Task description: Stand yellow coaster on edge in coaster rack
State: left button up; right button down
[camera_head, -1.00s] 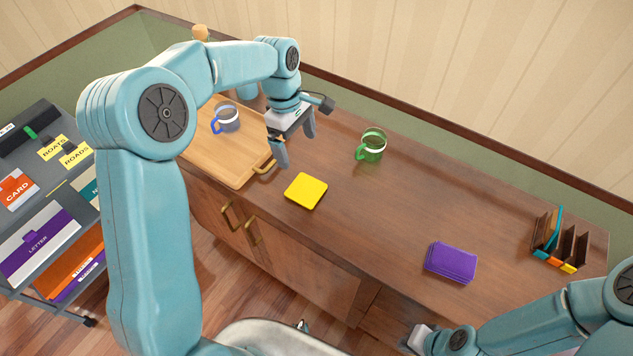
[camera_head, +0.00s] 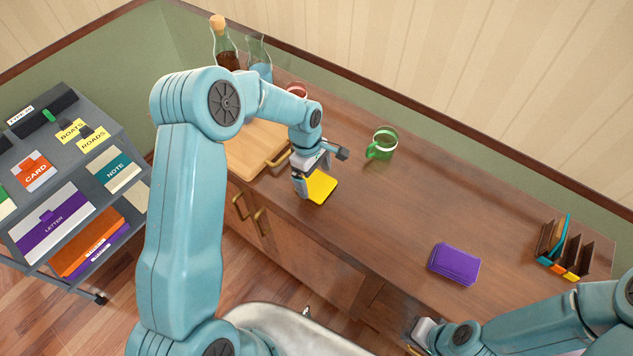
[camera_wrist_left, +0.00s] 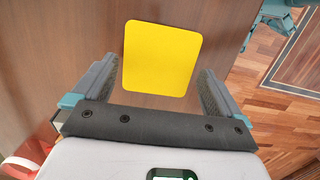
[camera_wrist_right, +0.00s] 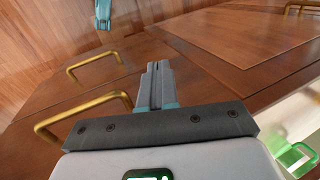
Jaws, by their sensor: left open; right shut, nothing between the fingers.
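The yellow coaster (camera_head: 322,188) lies flat on the wooden counter. My left gripper (camera_head: 308,188) is open above its left part, and in the head view it hides some of the coaster. In the left wrist view the coaster (camera_wrist_left: 161,58) shows between and beyond the spread fingers (camera_wrist_left: 158,88), with no finger seen touching it. The coaster rack (camera_head: 564,250) stands at the counter's right end, with dark dividers, coloured feet and a teal coaster upright in it. My right gripper (camera_wrist_right: 155,85) is shut and empty near the cabinet front, low at the counter's front edge (camera_head: 415,348).
A green mug (camera_head: 382,143) stands behind the yellow coaster. A wooden board (camera_head: 250,150), bottles (camera_head: 225,50) and a red mug (camera_head: 297,90) are at the left. The counter's middle is clear.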

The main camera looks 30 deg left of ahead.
aim_at(316, 186)
pick_arm(q)
jog(key=shift+f, duration=0.95)
jog(key=shift+d, duration=0.15)
jog(key=shift+f, duration=0.15)
jog(key=c, duration=0.7)
